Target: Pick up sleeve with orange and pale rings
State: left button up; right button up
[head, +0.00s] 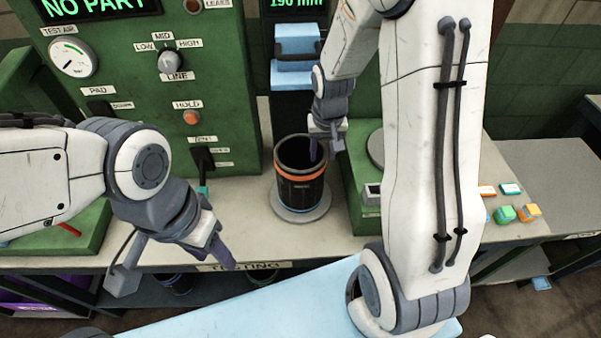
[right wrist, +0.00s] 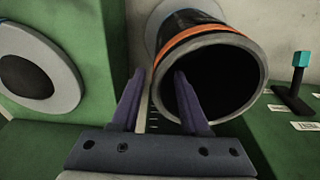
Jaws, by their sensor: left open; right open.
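The sleeve (head: 299,190) is a black open-topped tube with an orange ring below its rim. It stands upright on a round grey plate on the bench. The sleeve also fills the upper right of the right wrist view (right wrist: 215,75). My right gripper (head: 315,150) is open at the sleeve's mouth. In the right wrist view, its two purple fingers (right wrist: 158,76) appear on either side of the near rim, one over the dark opening and one outside. Their depth is hard to tell. My left gripper (head: 221,250) is open and empty over the bench's front edge.
A green test panel (head: 130,100) with a gauge and knobs stands behind on the left. A green box (head: 365,200) is close right of the sleeve. Small orange and green blocks (head: 505,214) lie further right. A pale blue surface (head: 250,305) is in front.

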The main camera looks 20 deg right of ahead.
jog(key=f, duration=0.1)
jog(key=f+p, duration=0.1)
jog(key=f, duration=0.1)
jog(key=shift+w+d+f, duration=0.1)
jog(key=shift+d+f, duration=0.05)
jog(key=shift+d, duration=0.15)
jog(key=shift+w+f, duration=0.15)
jog(key=shift+f, duration=0.55)
jog(key=shift+c, duration=0.3)
grip_shut()
jog(key=shift+r, duration=0.1)
